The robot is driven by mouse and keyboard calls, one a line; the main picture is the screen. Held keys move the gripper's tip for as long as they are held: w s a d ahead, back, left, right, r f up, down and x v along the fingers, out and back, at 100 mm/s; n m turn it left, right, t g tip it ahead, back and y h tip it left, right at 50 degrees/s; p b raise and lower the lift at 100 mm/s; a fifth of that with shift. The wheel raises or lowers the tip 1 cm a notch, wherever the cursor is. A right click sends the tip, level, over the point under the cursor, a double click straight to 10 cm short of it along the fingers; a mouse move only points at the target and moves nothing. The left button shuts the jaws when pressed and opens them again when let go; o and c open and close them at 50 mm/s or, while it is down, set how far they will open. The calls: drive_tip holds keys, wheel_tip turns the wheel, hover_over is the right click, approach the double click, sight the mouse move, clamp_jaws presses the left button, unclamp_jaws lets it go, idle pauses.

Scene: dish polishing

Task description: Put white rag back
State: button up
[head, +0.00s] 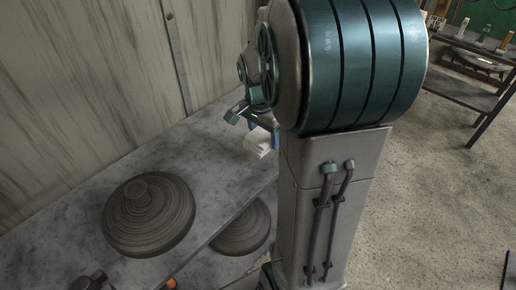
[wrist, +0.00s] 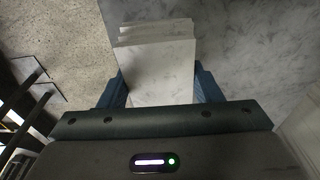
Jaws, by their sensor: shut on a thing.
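The white rag (head: 258,146) is a folded, layered block near the right end of the grey counter (head: 210,150). In the wrist view the rag (wrist: 158,65) sits between the two blue fingers of my gripper (wrist: 160,82), one on each side. My gripper (head: 262,130) is shut on the rag and points down at the counter. My arm hides part of the gripper in the head view. I cannot tell whether the rag touches the counter.
A dark ridged round dish (head: 148,220) lies on the counter to the left. A second ridged dish (head: 242,228) lies lower, beyond the counter's front edge. A wooden wall (head: 90,90) stands behind. A dark shelf (head: 460,85) stands at the far right.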

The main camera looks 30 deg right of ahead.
drive_tip(key=shift+a+f, duration=0.5)
drive_tip(key=shift+a, duration=0.3)
drive_tip(key=shift+f, duration=2)
drive_tip(key=shift+f, duration=0.15)
drive_tip(key=o, duration=1.3)
